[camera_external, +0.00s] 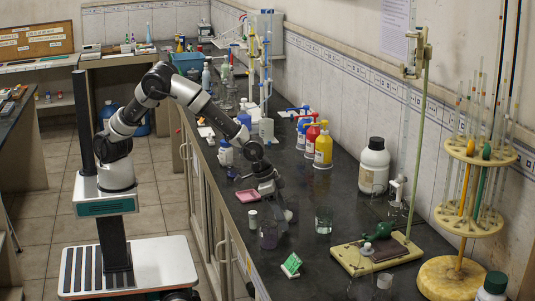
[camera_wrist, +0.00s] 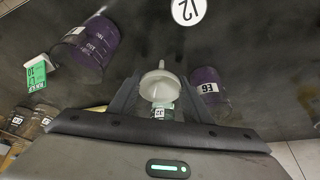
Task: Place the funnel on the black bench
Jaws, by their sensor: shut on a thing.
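The funnel (camera_wrist: 160,82) is pale and translucent, and shows between the fingers of my gripper (camera_wrist: 157,97) in the wrist view. My gripper is shut on it, with its wide mouth towards the camera. A small vial with a white label (camera_wrist: 162,112) appears just behind the funnel; I cannot tell whether they touch. In the external view my gripper (camera_external: 278,203) is low over the black bench (camera_external: 345,205), and the funnel is too small or hidden to make out clearly.
Purple labelled beakers stand on either side, left (camera_wrist: 90,45) and right (camera_wrist: 207,88). A burette stand (camera_external: 378,254) is to the right.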

